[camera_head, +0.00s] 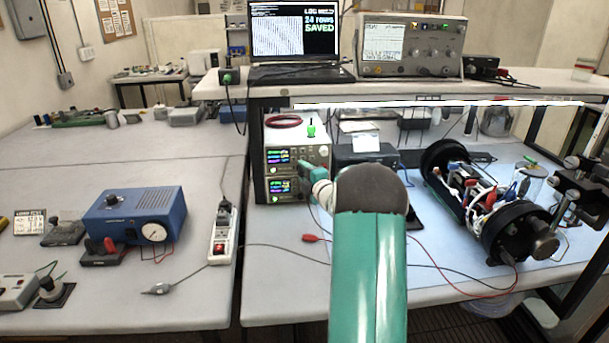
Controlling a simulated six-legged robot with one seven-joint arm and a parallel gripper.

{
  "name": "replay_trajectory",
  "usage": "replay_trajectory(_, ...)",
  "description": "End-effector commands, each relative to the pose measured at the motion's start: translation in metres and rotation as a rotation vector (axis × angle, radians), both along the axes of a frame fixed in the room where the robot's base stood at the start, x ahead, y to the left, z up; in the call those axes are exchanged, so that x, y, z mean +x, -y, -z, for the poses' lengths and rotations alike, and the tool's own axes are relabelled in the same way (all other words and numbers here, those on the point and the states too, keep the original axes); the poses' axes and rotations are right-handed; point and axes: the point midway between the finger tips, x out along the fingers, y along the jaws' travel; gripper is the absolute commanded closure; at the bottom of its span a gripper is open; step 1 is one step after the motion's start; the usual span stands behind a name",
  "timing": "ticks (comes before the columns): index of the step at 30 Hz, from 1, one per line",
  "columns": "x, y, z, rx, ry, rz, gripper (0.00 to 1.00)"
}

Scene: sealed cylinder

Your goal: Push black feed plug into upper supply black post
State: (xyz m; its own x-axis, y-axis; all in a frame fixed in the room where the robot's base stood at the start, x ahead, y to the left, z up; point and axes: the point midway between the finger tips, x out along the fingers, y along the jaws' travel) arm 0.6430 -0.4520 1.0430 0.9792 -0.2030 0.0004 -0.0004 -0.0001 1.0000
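Two stacked bench supplies with lit displays stand under the shelf. The upper supply (283,156) and the lower supply (284,189) face me. My teal arm reaches toward them from the bottom of the picture. Its dark rounded joint covers the area right of the supplies. My gripper (306,168) is small and in front of the right part of the upper supply's face. I cannot tell whether it touches the face, or whether its fingers are open or shut. The black feed plug and the black post cannot be made out there.
A red clip (312,238) on a lead lies on the right bench, with thin red and black wires crossing it. An opened cylinder (480,205) with black end rings sits at right. A power strip (222,236) and blue box (133,215) are at left.

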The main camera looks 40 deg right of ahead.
Motion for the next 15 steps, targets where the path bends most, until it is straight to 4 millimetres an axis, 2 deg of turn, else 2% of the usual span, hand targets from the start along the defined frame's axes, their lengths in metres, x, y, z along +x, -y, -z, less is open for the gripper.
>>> replay_trajectory(10,-0.003,0.000,0.000,0.000,-0.001,0.001,0.54)
replay_trajectory(15,-0.023,-0.004,-0.001,-0.001,-0.001,0.002,0.54)
